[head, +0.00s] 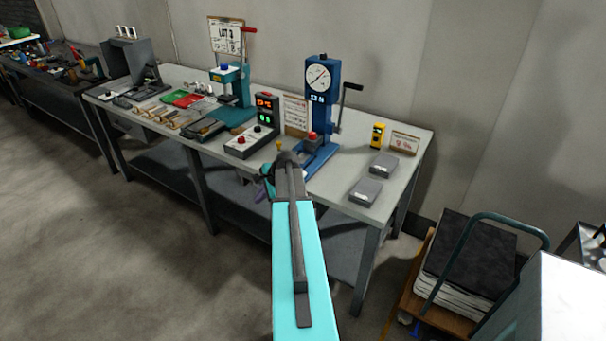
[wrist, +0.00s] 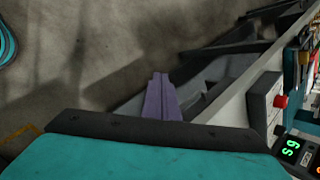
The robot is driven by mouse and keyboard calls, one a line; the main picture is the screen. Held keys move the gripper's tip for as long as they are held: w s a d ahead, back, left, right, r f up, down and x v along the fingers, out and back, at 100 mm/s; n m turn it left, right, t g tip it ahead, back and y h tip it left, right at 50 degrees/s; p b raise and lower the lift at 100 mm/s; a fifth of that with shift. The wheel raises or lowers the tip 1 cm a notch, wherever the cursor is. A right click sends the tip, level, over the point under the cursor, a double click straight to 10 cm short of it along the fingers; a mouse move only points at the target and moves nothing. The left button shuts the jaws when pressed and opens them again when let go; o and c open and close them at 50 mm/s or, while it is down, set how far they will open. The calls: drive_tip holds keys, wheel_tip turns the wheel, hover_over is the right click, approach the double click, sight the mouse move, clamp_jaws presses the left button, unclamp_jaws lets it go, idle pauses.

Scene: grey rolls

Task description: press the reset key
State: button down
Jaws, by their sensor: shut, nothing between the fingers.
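A dark display unit (head: 266,108) with orange and green digits stands on the workbench, and its green digits also show in the wrist view (wrist: 290,148). In front of it is a low control box (head: 246,143) with a red button and pale keys. The red button (wrist: 281,101) shows at the right of the wrist view. I cannot read which key is reset. My gripper's purple fingers (wrist: 161,98) are shut and empty, off the bench's front edge and apart from the box. In the head view my gripper (head: 262,195) is mostly hidden by my arm.
The workbench (head: 410,150) also holds a blue dial press (head: 320,110) with a red part on its base, a teal press (head: 232,90), grey boxes (head: 375,178) and a yellow device (head: 378,136). A cart (head: 465,265) stands at the right. The floor at left is open.

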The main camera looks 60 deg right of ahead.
drive_tip(key=s+d+r+m+t+h, duration=0.1)
drive_tip(key=s+d+r+m, duration=0.2)
drive_tip(key=d+r, duration=0.5)
drive_tip(key=s+d+r+m+t+h, duration=0.1)
drive_tip(key=s+d+r+m+h, duration=0.1)
drive_tip(key=s+d+r, duration=0.4)
drive_tip(key=d+r+m, duration=0.1)
drive_tip(key=d, duration=0.3)
drive_tip(key=shift+r, duration=0.4)
drive_tip(key=shift+f+b, duration=2.1)
drive_tip(key=shift+f, duration=1.05)
drive_tip(key=shift+f+b, duration=0.4)
drive_tip(key=shift+f, duration=0.85)
drive_tip(key=shift+f, duration=0.95)
drive_tip(key=shift+r, duration=0.1)
drive_tip(key=shift+r+p, duration=0.6)
drive_tip(key=shift+r, duration=0.25)
